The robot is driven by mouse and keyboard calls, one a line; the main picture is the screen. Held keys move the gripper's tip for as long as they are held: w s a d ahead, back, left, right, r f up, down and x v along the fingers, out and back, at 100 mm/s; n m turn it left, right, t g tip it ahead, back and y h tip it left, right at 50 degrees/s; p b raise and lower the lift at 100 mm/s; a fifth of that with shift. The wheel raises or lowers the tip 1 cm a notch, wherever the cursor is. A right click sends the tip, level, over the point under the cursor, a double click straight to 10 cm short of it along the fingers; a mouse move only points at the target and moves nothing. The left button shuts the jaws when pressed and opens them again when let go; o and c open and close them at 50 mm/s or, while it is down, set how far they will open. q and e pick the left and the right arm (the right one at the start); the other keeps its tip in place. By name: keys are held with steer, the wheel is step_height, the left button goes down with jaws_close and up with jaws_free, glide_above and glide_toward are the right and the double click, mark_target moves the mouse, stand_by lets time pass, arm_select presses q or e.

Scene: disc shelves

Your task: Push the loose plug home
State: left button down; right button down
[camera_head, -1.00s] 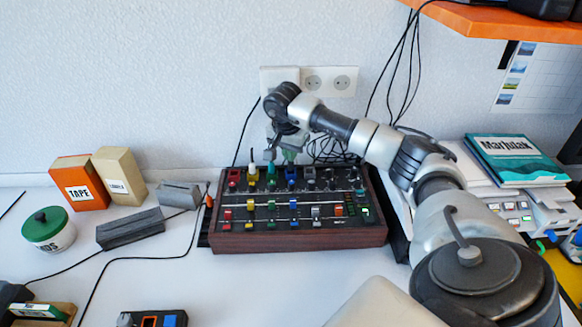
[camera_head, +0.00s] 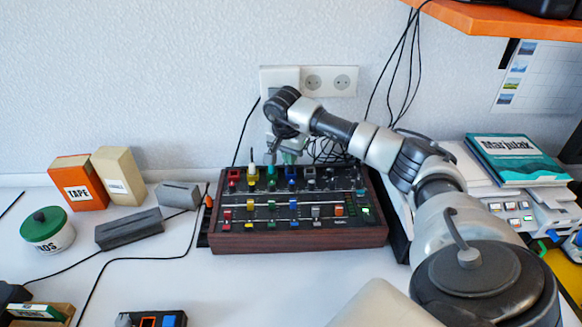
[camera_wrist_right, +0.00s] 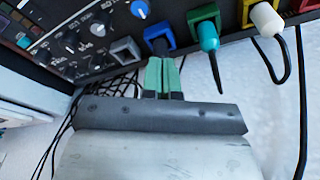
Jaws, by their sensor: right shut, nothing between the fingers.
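A mixer-like panel (camera_head: 300,240) with dark wooden sides stands against the wall, with a back row of coloured sockets. A white plug (camera_head: 253,170) stands at the yellow socket, and a teal plug (camera_head: 271,174) stands beside it at the green socket. In the wrist view the white plug (camera_wrist_right: 266,19) and teal plug (camera_wrist_right: 208,37) stick out with cables. I cannot tell which plug is loose. My right gripper (camera_head: 290,157) is shut and empty. Its green fingertips (camera_wrist_right: 162,62) are close to the blue socket (camera_wrist_right: 158,38); contact is unclear. My left gripper is out of view.
Wall outlets (camera_head: 330,82) and hanging black cables are behind my right arm. A printer-like machine (camera_head: 540,205) with a teal book (camera_head: 515,160) is at right. An orange tape box (camera_head: 78,183), grey blocks and a green-lidded jar (camera_head: 47,230) stand at left.

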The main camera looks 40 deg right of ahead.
steer(key=shift+f, duration=0.2)
steer(key=shift+r+p, duration=0.7)
steer(key=shift+r, duration=0.1)
step_height(320, 180, up, 6)
steer(key=p, duration=0.4)
steer(key=shift+f, duration=0.2)
steer(key=shift+f, duration=0.1)
steer(key=shift+s+a, duration=0.1)
